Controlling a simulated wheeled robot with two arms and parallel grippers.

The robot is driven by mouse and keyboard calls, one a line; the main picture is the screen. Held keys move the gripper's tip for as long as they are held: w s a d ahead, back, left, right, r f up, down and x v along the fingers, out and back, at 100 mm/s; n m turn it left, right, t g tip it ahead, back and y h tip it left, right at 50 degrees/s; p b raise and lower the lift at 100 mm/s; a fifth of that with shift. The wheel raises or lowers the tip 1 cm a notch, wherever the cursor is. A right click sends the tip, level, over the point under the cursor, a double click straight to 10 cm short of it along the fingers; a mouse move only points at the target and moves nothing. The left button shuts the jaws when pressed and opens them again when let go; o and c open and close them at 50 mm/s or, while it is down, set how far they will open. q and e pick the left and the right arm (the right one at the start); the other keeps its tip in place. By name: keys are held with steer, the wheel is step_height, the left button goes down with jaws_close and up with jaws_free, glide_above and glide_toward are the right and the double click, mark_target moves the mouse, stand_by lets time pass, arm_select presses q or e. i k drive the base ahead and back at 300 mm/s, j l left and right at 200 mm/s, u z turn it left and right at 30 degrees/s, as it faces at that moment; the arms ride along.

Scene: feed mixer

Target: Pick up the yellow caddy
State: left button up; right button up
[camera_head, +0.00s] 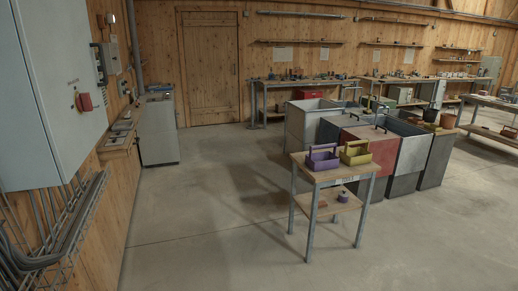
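The yellow caddy (355,153) stands upright on the right part of the top of a small wooden table with grey legs (334,172). It has a handle bar across its top. A purple caddy (323,158) of similar shape stands to its left, close beside it. Neither of my grippers shows in the head view, and the table stands some way off across the floor.
A lower shelf (328,203) on the table holds small items. Grey and red bins (385,150) stand close behind the table. A grey wall cabinet (50,90) and wire rack (60,225) line the left. The concrete floor (210,220) before the table is clear.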

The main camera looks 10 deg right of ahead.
mark_target(356, 151)
steer(key=i+l+z, duration=0.2)
steer(key=i+z, duration=0.15)
steer(key=i, duration=0.4)
steer(key=i+z, duration=0.35)
steer(key=i, duration=0.4)
steer(key=i+j+z, duration=0.25)
steer(key=i+z, duration=0.15)
steer(key=i, duration=0.35)
